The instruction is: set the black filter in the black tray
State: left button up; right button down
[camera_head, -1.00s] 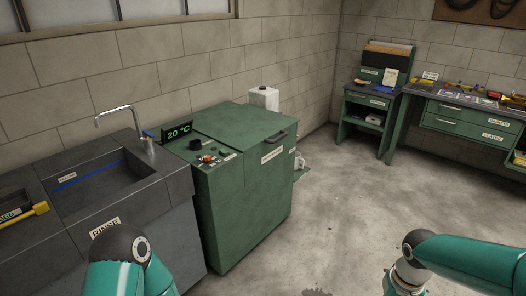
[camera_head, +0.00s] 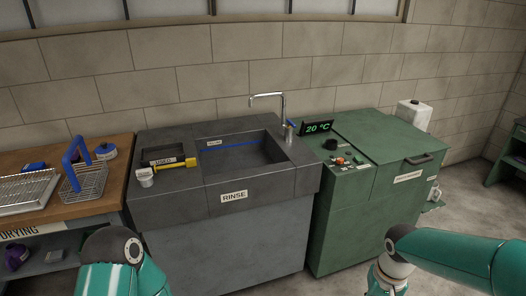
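I cannot make out a black filter or a black tray in this view.
A dark sink unit (camera_head: 222,256) labelled RINSE has a basin, a tap (camera_head: 282,112) and a recess labelled USED with a yellow-handled tool (camera_head: 175,163). Left is a wooden bench (camera_head: 119,166) with a wire basket (camera_head: 89,181) and rack (camera_head: 22,190). Right is a green cabinet (camera_head: 345,232) showing 20 °C.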

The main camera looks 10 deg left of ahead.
aim_at(163, 154)
jog(key=z, duration=0.85)
jog(key=i, duration=0.15)
jog(key=u, duration=2.1)
